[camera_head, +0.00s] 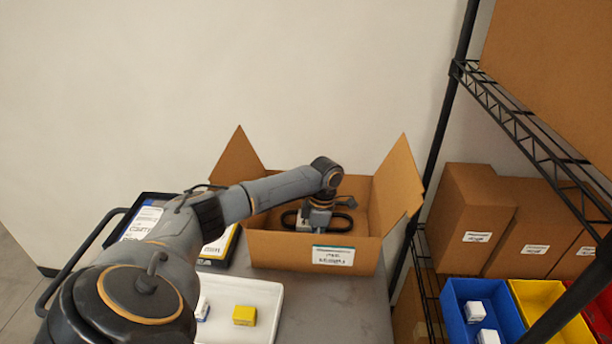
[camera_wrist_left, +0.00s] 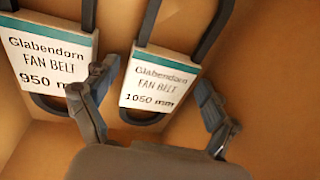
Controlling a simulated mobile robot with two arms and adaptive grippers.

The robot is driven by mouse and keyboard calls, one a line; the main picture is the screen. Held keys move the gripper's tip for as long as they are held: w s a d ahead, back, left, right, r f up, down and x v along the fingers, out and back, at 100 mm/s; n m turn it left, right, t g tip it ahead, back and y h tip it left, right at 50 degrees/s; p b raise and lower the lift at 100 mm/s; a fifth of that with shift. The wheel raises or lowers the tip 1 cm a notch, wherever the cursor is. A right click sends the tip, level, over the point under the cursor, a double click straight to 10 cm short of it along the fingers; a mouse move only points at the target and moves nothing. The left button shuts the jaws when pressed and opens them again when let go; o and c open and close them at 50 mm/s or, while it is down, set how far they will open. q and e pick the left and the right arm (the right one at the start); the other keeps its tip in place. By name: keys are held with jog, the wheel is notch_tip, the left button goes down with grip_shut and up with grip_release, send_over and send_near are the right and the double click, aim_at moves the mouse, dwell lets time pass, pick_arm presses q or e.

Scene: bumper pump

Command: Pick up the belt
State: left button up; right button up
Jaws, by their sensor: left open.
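My left gripper (camera_head: 318,214) reaches down into an open cardboard box (camera_head: 315,260) on the cart. In the left wrist view the left gripper (camera_wrist_left: 158,108) is open, its fingers on either side of a black fan belt (camera_wrist_left: 150,118) with a white and teal sleeve (camera_wrist_left: 158,80) reading "FAN BELT 1050 mm". A second fan belt (camera_wrist_left: 50,105) lies to the left, with a sleeve (camera_wrist_left: 45,55) reading "950 mm". In the head view black belt loops (camera_head: 340,222) show beside the gripper. The gripper hides part of the belts there. My right gripper is not in view.
The box flaps (camera_head: 400,180) stand open at both sides. A white tray (camera_head: 268,300) with a yellow box (camera_head: 244,315) lies in front. A black wire shelf (camera_head: 530,140) with cartons (camera_head: 470,215) and coloured bins (camera_head: 480,300) stands close on the right.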

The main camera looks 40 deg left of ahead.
pick_arm(q)
jog(key=c, duration=1)
jog(key=shift+r, duration=0.15)
jog(key=shift+c, duration=0.2)
